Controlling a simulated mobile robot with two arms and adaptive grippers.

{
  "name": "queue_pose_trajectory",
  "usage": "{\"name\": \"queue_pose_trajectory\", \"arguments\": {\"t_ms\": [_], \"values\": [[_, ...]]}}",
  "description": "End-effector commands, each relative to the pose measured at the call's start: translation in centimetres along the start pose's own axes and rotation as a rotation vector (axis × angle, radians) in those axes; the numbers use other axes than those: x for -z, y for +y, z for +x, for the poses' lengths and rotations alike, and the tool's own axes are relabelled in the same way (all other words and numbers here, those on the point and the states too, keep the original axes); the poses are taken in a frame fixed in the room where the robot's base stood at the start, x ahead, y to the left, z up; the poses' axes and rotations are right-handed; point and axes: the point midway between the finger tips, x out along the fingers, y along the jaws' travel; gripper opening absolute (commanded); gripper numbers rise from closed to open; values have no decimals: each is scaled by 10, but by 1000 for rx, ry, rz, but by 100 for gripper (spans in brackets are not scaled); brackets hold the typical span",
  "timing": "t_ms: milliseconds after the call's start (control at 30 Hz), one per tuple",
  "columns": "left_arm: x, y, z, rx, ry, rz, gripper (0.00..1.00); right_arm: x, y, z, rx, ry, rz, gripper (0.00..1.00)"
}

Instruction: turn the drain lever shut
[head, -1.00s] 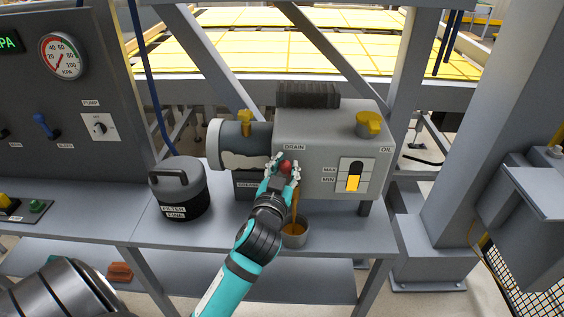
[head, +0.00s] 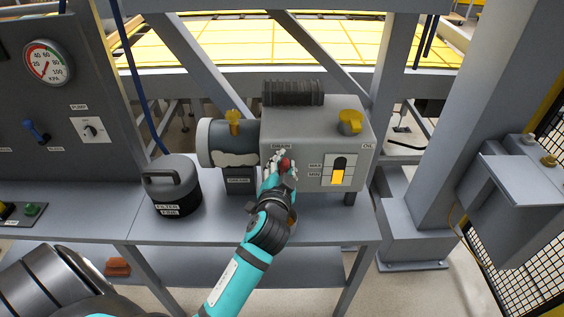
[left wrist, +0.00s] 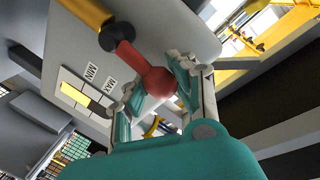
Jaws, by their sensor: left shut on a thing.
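The drain lever shows as a red ball knob (head: 285,164) below the DRAIN label on the grey pump housing (head: 310,130). In the left wrist view its red rod (left wrist: 130,55) runs from the ball to a dark pivot beside a brass-coloured part (left wrist: 88,14). My left gripper (head: 280,165) is shut on the red knob, with a finger on either side of it in the wrist view (left wrist: 160,85). My arm covers the space below the drain, so any oil stream and most of the cup there are hidden. My right gripper is not in view.
An oil gauge (head: 339,173) and yellow oil cap (head: 350,122) are right of the lever. A dark filter canister (head: 172,185) stands left on the grey bench (head: 205,228). A control panel with a pressure dial (head: 47,63) is far left. A diagonal frame post stands behind.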

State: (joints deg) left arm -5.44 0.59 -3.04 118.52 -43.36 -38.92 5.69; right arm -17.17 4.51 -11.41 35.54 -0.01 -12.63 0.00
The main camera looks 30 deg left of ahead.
Motion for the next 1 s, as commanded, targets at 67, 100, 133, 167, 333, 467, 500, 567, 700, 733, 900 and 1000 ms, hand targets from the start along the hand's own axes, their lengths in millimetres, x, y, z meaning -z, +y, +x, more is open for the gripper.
{"name": "queue_pose_trajectory", "arguments": {"t_ms": [67, 100, 133, 167, 333, 467, 500, 567, 700, 733, 900, 1000], "values": [[-2, 4, -1, -8, -5, 4, 0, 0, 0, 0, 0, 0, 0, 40], [-2, 4, -1, -9, -5, 4, 0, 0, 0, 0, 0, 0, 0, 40], [-2, 5, -1, -9, -5, 4, 0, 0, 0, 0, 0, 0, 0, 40], [-2, 5, -1, -9, -5, 4, 0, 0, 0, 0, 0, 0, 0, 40], [-2, 5, -1, -10, -5, 4, 31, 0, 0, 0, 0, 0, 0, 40], [-2, 4, -1, -8, -4, 3, 48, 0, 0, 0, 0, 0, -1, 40], [-2, 4, 0, -7, -4, 2, 53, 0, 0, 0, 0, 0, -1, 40], [-2, 3, 0, -6, -3, 2, 57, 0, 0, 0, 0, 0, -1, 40], [-1, 2, 0, -4, -2, 2, 57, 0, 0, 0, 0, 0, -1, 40], [-1, 2, 0, -4, -2, 2, 57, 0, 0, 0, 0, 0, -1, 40], [-1, 3, -9, -5, -2, 1, 57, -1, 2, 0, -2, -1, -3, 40], [-2, 3, -24, -5, -4, 0, 57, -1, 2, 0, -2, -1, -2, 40]]}}
